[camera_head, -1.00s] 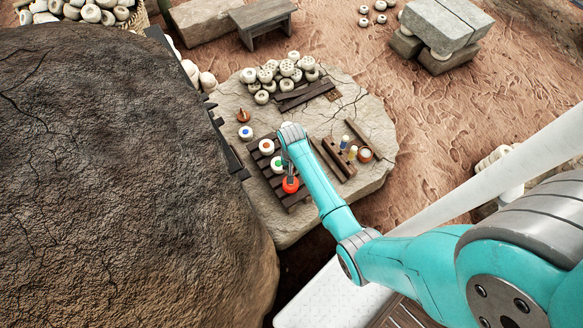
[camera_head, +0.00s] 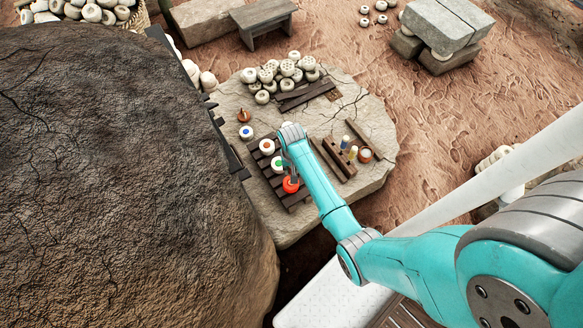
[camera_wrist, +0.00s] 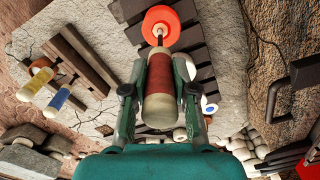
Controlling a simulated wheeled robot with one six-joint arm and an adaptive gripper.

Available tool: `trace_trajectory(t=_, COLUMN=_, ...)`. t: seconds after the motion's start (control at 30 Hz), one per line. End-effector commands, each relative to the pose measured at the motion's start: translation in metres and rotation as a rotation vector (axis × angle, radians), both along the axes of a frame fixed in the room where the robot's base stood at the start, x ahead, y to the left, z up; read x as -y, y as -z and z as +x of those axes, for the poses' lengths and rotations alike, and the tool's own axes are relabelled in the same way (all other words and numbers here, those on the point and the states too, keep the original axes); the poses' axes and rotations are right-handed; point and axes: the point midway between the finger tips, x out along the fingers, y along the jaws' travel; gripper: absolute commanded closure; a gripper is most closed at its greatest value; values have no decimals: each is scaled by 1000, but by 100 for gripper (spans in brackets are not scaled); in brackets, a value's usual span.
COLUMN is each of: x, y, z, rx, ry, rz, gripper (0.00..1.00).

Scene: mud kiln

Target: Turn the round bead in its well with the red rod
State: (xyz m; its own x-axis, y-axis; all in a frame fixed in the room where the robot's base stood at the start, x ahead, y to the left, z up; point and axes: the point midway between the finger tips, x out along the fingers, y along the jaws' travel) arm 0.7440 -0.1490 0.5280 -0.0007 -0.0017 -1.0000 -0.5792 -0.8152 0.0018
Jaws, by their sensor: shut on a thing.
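My gripper (camera_wrist: 160,75) is shut on the red rod (camera_wrist: 160,97), a handle with a dark red band and pale ends. The rod's thin metal tip points at the round orange-red bead (camera_wrist: 161,24) and overlaps its middle; I cannot tell how deep it reaches. In the head view this bead (camera_head: 291,185) sits at the near end of a dark slatted board (camera_head: 299,200), below my gripper. My arm partly covers the rod there. The bead's well is hidden under it.
White beads with green (camera_head: 278,163), orange (camera_head: 266,146) and blue (camera_head: 246,132) centres stand nearby. A wooden rack (camera_head: 340,158) holds blue and yellow rods to the right. A big mud dome (camera_head: 120,170) rises close on the left. Bare stone (camera_head: 370,120) lies beyond the rack.

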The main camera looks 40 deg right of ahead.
Motion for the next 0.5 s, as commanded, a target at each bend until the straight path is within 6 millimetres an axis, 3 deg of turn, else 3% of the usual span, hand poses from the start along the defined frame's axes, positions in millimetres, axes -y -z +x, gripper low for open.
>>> trace_trajectory(t=0.3, x=0, y=0, z=0, rx=0, ry=-364, rz=0, gripper=100)
trace_trajectory(t=0.5, x=0, y=0, z=0, rx=0, ry=-510, rz=0, gripper=100)
